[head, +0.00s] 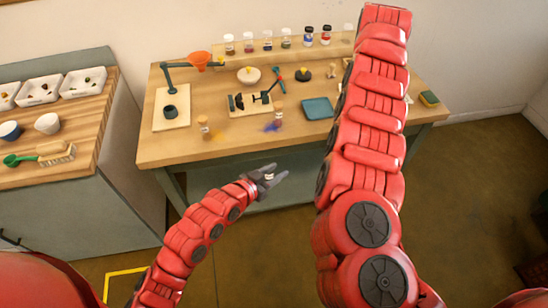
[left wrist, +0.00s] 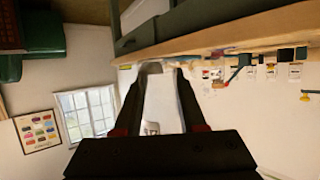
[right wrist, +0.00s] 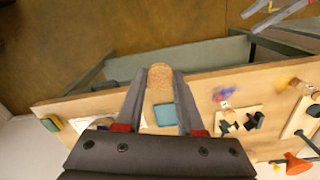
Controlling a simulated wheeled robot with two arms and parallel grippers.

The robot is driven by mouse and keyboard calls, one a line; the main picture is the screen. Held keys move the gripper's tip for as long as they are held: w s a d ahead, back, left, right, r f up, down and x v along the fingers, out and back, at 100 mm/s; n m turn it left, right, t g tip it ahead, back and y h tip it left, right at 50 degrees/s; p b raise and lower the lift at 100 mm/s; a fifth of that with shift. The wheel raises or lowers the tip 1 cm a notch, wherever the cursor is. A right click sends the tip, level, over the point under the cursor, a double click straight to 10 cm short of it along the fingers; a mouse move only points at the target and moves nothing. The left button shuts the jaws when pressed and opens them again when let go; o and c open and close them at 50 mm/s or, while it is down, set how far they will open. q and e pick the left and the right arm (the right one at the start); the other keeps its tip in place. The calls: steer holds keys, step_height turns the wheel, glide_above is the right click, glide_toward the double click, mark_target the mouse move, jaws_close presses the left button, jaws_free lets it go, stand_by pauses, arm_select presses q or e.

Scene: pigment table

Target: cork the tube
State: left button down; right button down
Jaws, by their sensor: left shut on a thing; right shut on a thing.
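My left gripper (head: 268,178) is in front of the pigment table's near edge. In the left wrist view its fingers (left wrist: 160,98) are shut on a pale, see-through tube (left wrist: 163,100), with a small whitish patch near its lower end. My right gripper (right wrist: 159,95) is shut on a tan cork (right wrist: 160,76), whose rounded end shows between the fingertips. In the head view my right arm hides its own gripper and the cork. The left gripper shows at the upper right of the right wrist view, apart from the cork.
The table (head: 225,148) carries an orange funnel (head: 199,59) on a stand, a small clamp board (head: 250,103), a teal tray (head: 318,108) and two small bottles beside orange and blue powder. Jars line the back shelf. A side bench (head: 85,150) stands left. Floor in front is clear.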

arm_select(q)
steer(key=w+a+r+n+t+y, duration=0.2)
steer(key=a+n+y, duration=0.5)
steer(key=a, duration=0.6)
steer(key=shift+w+a+r+y, duration=0.2)
steer(key=shift+a+r+y, duration=0.15)
steer(key=shift+r, duration=0.3)
